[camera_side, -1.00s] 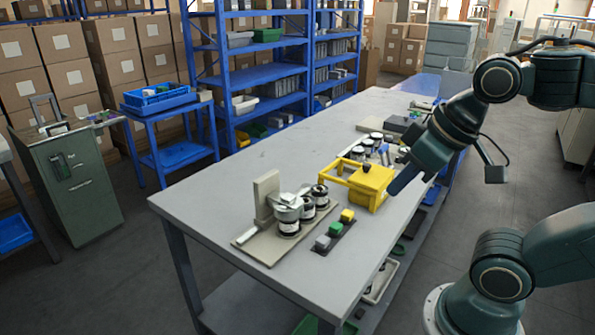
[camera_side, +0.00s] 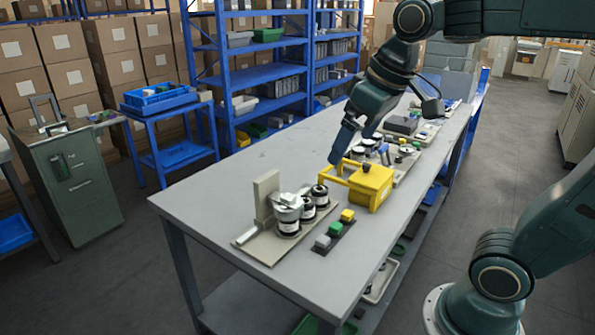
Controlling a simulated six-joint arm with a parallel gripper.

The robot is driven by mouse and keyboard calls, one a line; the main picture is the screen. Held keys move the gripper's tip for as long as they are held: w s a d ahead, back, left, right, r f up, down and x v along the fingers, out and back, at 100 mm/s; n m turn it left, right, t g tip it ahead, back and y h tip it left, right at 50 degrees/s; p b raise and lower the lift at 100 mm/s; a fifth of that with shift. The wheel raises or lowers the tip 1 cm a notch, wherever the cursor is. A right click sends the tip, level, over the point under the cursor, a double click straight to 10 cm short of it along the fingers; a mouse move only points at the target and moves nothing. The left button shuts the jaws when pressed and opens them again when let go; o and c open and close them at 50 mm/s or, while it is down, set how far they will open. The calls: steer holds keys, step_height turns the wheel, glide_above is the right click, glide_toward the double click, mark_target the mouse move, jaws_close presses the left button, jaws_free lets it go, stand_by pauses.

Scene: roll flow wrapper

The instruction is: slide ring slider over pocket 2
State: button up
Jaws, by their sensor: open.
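My gripper (camera_side: 338,158) points down at the far left corner of the yellow box (camera_side: 370,187) with a yellow frame sticking out to its left. Its tips are close to that frame; I cannot tell whether they touch it. The gripper is open and nothing shows between its fingers. Nearer the front, a beige baseplate (camera_side: 268,251) carries an upright block (camera_side: 266,192) and several dark cylinders with white labels (camera_side: 308,208). A pale metal piece (camera_side: 289,200) sits on the nearest cylinder. I cannot tell which part is the ring slider or which place is pocket 2.
A dark strip with green, grey and yellow blocks (camera_side: 334,230) lies right of the baseplate. More small parts and jars (camera_side: 368,147) stand behind the yellow box. The left half of the grey table (camera_side: 225,175) is clear. Blue shelves (camera_side: 268,72) stand behind.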

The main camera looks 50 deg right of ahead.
steer(key=w+d+g, duration=0.1)
steer(key=w+d, duration=0.1)
steer(key=w, duration=0.8)
steer(key=g, duration=0.3)
glide_above(266, 175)
step_height(266, 175, down, 11)
steer(key=shift+f, duration=0.15)
steer(key=shift+f, duration=6.8)
